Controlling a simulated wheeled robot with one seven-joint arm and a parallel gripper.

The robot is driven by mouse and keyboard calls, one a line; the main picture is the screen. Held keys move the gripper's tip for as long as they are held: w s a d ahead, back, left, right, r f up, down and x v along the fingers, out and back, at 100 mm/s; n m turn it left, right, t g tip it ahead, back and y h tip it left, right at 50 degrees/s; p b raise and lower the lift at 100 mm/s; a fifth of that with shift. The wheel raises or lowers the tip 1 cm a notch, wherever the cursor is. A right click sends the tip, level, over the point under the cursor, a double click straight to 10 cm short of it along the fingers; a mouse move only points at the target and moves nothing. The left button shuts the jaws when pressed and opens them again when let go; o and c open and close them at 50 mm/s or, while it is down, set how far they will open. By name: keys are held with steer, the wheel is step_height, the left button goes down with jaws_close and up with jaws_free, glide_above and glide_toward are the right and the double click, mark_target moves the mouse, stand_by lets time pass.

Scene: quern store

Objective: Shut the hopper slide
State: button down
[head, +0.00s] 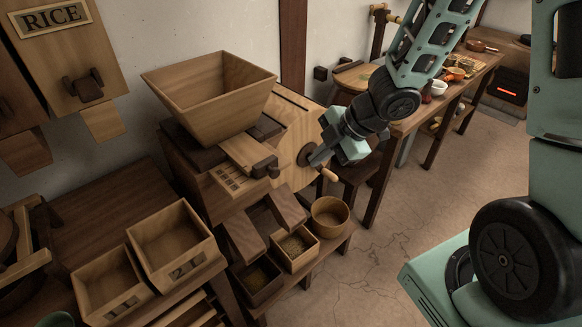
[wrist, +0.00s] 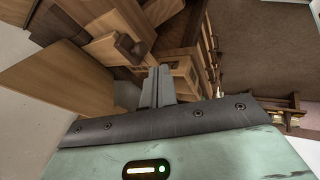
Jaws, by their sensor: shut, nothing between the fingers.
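The hopper (head: 208,95) is a flared wooden box on top of a wooden machine. The hopper slide (head: 243,151) is a light board sticking out below it, with a dark knob (head: 266,168) at its outer end. The knob also shows in the wrist view (wrist: 132,48), beyond and left of the fingers. My gripper (head: 314,157) is shut and empty, to the right of the knob and apart from it. Its closed fingers (wrist: 157,85) show in the wrist view. The inner end of the slide is hidden under the hopper.
A round wooden wheel (head: 290,120) with a crank handle (head: 328,175) stands close behind my gripper. Below are chutes, small boxes (head: 295,249) and a round tub (head: 330,216). Numbered bins (head: 171,242) stand at the left front.

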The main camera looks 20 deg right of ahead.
mark_target(268, 162)
steer(key=w+r+b+x, duration=0.1)
steer(key=w+b+x, duration=0.1)
steer(key=x, duration=0.9)
steer(key=shift+w+a+n+y, duration=0.25)
steer(key=shift+a+n+y, duration=0.05)
steer(key=shift+a+n, duration=0.1)
steer(key=shift+f, duration=0.15)
steer(key=shift+w, duration=0.1)
steer(key=shift+w+a+r+p, duration=0.15)
steer(key=shift+w+r+p, duration=0.05)
steer(key=shift+w+p, duration=0.1)
steer(key=w+p, duration=0.1)
steer(key=w, duration=0.1)
steer(key=w+a+p, duration=0.1)
steer(key=w, duration=0.1)
steer(key=shift+w+a+f, duration=0.1)
steer(key=shift+w+a, duration=0.15)
steer(key=shift+w, duration=0.15)
